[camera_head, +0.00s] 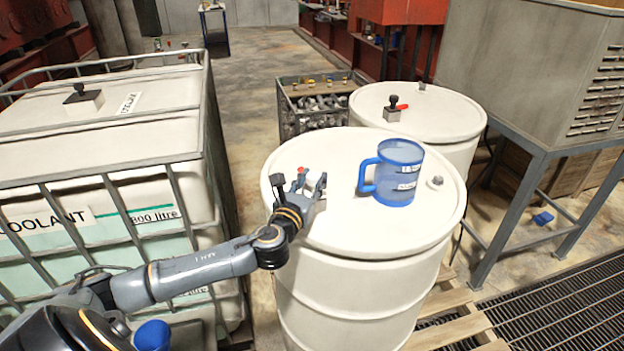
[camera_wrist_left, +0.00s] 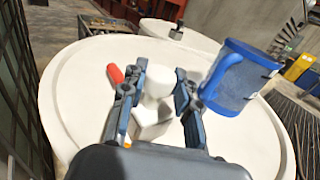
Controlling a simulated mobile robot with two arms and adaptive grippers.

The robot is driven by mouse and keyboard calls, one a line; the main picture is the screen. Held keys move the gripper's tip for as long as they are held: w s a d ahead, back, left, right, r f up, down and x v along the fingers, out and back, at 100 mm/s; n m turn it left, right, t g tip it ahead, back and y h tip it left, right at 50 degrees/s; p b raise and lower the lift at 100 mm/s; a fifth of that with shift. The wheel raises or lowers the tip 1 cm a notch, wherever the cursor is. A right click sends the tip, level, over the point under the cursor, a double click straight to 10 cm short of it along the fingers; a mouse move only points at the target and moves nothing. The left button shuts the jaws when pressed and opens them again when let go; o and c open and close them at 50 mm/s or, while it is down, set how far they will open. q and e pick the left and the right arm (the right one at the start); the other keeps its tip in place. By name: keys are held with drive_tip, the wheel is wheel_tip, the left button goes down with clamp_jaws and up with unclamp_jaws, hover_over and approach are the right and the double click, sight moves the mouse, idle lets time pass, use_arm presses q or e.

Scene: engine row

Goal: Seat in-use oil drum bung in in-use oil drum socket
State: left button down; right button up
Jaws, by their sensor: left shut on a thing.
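My left gripper (camera_head: 312,182) is over the left part of the near white drum's lid (camera_head: 350,235). In the left wrist view the gripper (camera_wrist_left: 158,92) has its two fingers on either side of a pale, rounded piece (camera_wrist_left: 158,84), which appears to be the bung, and is shut on it. A pale block (camera_wrist_left: 150,122) shows just below the piece, between the fingers; it may be the socket fitting. A red lever (camera_wrist_left: 115,74) sticks out beside the left finger. I cannot tell whether the piece touches the block. My right gripper is not in view.
A blue measuring jug (camera_head: 398,172) stands on the same lid, right of the gripper. A small grey cap (camera_head: 437,181) sits near the lid's right edge. Behind is a second drum (camera_head: 445,122) with a red-levered fitting (camera_head: 392,114). A caged coolant tank (camera_head: 120,150) stands at left.

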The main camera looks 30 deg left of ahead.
use_arm(q)
drive_tip(key=c, duration=0.9)
unclamp_jaws()
drive_tip(key=shift+s+f, duration=0.1)
drive_tip(key=shift+s, duration=0.2)
drive_tip(key=v, duration=1.1)
drive_tip(key=shift+s, duration=0.2)
